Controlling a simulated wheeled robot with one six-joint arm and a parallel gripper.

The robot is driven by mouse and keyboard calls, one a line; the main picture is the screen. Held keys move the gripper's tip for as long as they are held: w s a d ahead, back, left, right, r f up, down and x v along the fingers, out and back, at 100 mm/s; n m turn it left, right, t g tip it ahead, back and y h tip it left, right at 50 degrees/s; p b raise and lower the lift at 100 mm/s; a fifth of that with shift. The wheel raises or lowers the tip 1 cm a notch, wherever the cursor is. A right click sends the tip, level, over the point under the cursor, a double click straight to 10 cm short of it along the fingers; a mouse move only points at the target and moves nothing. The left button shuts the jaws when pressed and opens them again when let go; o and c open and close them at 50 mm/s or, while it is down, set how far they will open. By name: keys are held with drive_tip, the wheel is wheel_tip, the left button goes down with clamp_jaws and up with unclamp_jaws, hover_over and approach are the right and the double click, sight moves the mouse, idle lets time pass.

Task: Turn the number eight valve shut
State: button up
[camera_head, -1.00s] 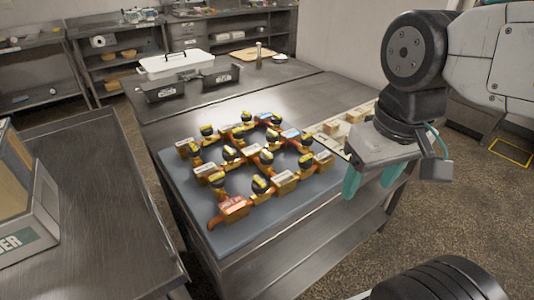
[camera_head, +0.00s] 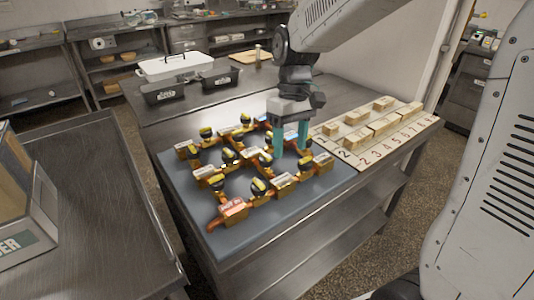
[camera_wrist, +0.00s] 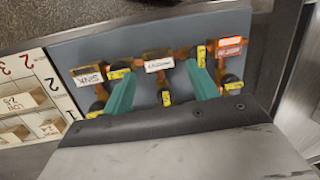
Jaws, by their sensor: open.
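Several round black valve knobs with yellow tops sit on a copper-coloured pipe network on a blue-grey board (camera_head: 255,233). One knob (camera_head: 258,187) is near the board's front; another (camera_head: 206,133) is at its back left. I cannot read which valve is number eight. My gripper (camera_head: 290,150) is open, its teal fingers pointing down over the right part of the pipes. In the wrist view the gripper (camera_wrist: 158,72) spreads its fingers around a knob (camera_wrist: 166,98); I cannot tell whether they touch it. Its lower part is hidden by my gripper.
A pale numbered board (camera_head: 362,150) with wooden blocks lies to the right of the valve board. The left counter (camera_head: 95,190) is mostly bare.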

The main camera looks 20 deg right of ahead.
drive_tip(key=n, duration=0.2)
hover_over(266, 154)
drive_tip(key=s+d, duration=0.2)
drive_tip(key=x, duration=0.2)
drive_tip(key=w, duration=0.1)
drive_tip(key=w+n, duration=0.1)
drive_tip(key=w+r+n, duration=0.1)
drive_tip(key=shift+w+a+t+y, duration=0.25)
drive_tip(key=shift+a+t+y, duration=0.1)
drive_tip(key=shift+t+y, duration=0.05)
drive_tip(key=shift+f+n, duration=0.3)
drive_tip(key=shift+f, duration=0.05)
drive_tip(key=x, duration=0.7)
drive_tip(key=c, duration=1)
